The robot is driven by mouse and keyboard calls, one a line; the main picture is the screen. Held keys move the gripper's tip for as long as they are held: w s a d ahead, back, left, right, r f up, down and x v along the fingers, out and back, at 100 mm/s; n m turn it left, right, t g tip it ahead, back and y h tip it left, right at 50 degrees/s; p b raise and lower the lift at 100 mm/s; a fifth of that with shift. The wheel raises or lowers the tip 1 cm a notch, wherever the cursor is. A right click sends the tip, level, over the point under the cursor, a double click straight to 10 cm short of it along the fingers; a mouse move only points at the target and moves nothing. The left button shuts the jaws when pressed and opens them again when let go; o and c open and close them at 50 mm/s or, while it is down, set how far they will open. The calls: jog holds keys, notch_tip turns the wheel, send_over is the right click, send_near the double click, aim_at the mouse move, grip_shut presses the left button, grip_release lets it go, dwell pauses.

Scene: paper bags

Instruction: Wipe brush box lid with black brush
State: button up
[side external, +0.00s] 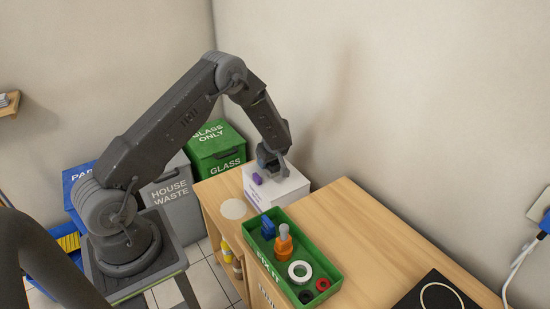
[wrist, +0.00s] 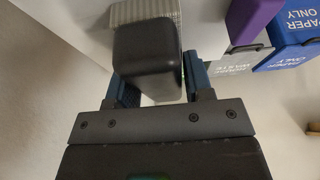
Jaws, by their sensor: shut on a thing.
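The white box (side external: 285,192) stands on the wooden counter against the wall, with faint lettering on its front. Its pale lid (wrist: 90,22) fills the upper left of the wrist view. My gripper (side external: 270,162) is low over the lid, pointing down. In the wrist view my gripper (wrist: 160,85) is shut on the black brush (wrist: 148,52), a dark rounded block between the blue-grey fingers. A pale ribbed part (wrist: 145,11), perhaps bristles, shows beyond the block. I cannot tell whether it touches the lid. In the side view the brush is mostly hidden by my gripper.
A purple object (side external: 257,179) is at the box's near side, close to my gripper. A green tray (side external: 332,268) in front holds an orange-handled tool (side external: 283,245), a blue item (side external: 268,227) and several rings. A pale disc (side external: 233,209) lies left.

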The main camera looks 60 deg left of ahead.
aim_at(270, 165)
jog(key=shift+s+d, duration=0.1)
jog(key=shift+s, duration=1)
jog(key=shift+d, duration=0.75)
jog(key=shift+w+d, duration=0.1)
jog(key=shift+w, duration=3.75)
jog(key=shift+w+d, duration=0.1)
jog(key=shift+w, duration=0.15)
jog(key=shift+s+d, duration=0.1)
jog(key=shift+d, duration=0.75)
jog(key=shift+s+a, duration=0.2)
jog(key=shift+s, duration=3.6)
jog(key=shift+s+d, duration=0.1)
jog(key=shift+s, duration=0.2)
jog(key=shift+d, duration=0.85)
jog(key=shift+w, duration=3.85)
jog(key=shift+w+d, duration=0.2)
jog(key=shift+w, duration=0.1)
jog(key=shift+s+d, duration=0.1)
jog(key=shift+d, duration=0.65)
jog(key=shift+s+a, duration=0.15)
jog(key=shift+s, duration=3.7)
jog(key=shift+s+r, duration=0.1)
jog(key=shift+s, duration=0.1)
notch_tip(270, 165, up, 8)
